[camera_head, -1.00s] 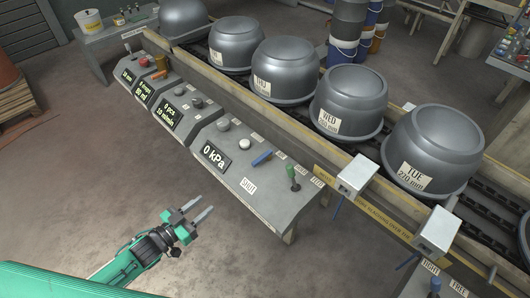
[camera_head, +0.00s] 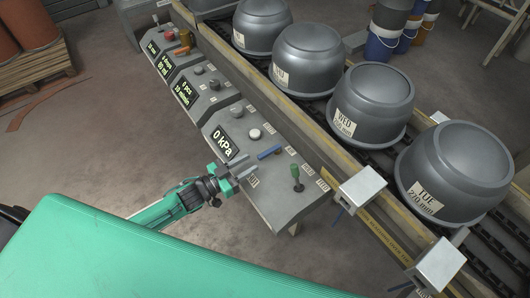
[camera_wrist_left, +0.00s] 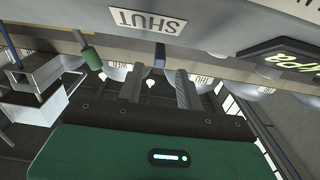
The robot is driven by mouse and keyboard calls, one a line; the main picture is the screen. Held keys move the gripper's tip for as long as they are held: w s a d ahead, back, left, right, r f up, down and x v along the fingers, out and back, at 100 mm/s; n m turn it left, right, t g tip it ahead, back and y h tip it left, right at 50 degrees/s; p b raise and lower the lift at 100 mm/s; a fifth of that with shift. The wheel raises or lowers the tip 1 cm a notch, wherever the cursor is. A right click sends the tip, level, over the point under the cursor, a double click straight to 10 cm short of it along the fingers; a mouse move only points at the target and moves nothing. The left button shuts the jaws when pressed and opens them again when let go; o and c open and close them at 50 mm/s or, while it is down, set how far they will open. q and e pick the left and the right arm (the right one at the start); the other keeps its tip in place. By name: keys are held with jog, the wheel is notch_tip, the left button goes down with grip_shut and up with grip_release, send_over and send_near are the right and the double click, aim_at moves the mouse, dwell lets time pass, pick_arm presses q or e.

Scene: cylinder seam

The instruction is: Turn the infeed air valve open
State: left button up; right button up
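The blue valve lever (camera_head: 270,152) lies on the sloped top of the grey panel beside the "0 kPa" display (camera_head: 223,143). A "SHUT" label (camera_head: 253,182) is below it on the panel front. My left gripper (camera_head: 249,164) is open and empty, just short of the lever's near end. In the left wrist view the blue lever (camera_wrist_left: 160,55) shows beyond and between the two spread fingers (camera_wrist_left: 158,80), apart from them. The "SHUT" label (camera_wrist_left: 148,25) is above it there. My right gripper is not in view.
A green-topped lever (camera_head: 295,173) stands at the panel's right end, close to the blue one. A conveyor with large grey pots (camera_head: 371,103) runs behind the panels. Two metal boxes (camera_head: 362,188) are at the right. The floor in front is clear.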

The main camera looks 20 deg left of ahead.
aim_at(258, 158)
pick_arm(q)
jog(key=x, duration=0.7)
jog(key=shift+p, duration=0.35)
grip_shut()
